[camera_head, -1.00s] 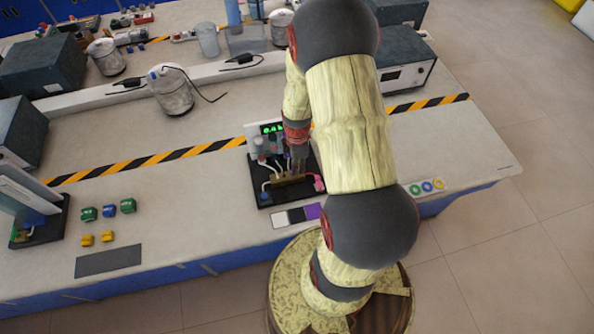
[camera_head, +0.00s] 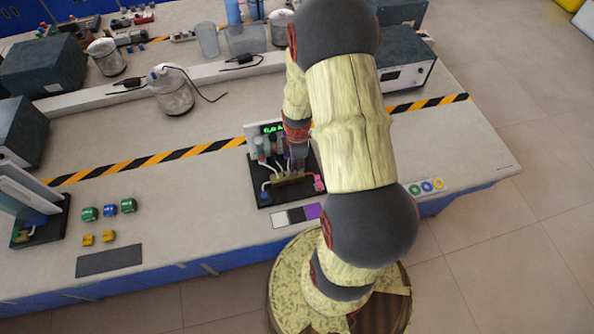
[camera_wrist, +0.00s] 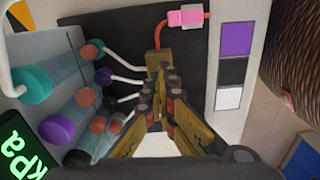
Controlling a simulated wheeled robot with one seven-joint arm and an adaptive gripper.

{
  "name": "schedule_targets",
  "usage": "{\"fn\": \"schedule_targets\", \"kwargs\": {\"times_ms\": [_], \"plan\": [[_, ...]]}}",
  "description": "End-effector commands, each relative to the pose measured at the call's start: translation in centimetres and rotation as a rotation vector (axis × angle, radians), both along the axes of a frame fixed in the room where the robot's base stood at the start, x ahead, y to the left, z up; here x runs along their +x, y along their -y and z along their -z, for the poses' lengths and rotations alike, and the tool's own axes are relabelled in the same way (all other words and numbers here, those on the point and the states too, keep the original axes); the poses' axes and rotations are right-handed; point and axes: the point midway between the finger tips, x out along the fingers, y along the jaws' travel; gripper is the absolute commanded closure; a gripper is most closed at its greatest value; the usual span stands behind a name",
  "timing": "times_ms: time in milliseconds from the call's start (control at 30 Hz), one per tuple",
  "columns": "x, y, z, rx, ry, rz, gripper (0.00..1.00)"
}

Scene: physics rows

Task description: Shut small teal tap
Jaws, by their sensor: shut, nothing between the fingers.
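My gripper (camera_wrist: 163,92) is shut with nothing between its fingers, its tips against or just above the brass manifold (camera_wrist: 154,62) on the dark rig base (camera_head: 262,199). In the head view my gripper (camera_head: 298,163) partly covers the rig. A round teal cap (camera_wrist: 32,84) ends a clear tube at the left of the wrist view, apart from my fingers. I cannot tell whether it is the small teal tap. No smaller teal handle shows clearly; the fingers may hide one.
A pink clamp (camera_wrist: 187,17) sits on a red tube. White tubes join the manifold to clear cylinders with purple (camera_wrist: 57,130) and coral ends. A green display (camera_head: 271,128) stands behind. Colour swatches (camera_head: 296,215) lie in front.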

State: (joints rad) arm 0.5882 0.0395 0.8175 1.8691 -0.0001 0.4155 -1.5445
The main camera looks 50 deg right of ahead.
Motion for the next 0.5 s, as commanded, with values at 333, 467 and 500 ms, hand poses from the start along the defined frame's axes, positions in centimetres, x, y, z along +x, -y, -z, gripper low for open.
{"fn": "schedule_targets", "kwargs": {"times_ms": [333, 467, 500], "plan": [[-0.01, -0.01, -0.03, 0.000, 0.000, 0.432, 1.00], [-0.01, -0.01, -0.01, 0.000, 0.000, 0.526, 1.00], [-0.01, -0.01, 0.00, 0.000, 0.000, 0.538, 1.00]]}}
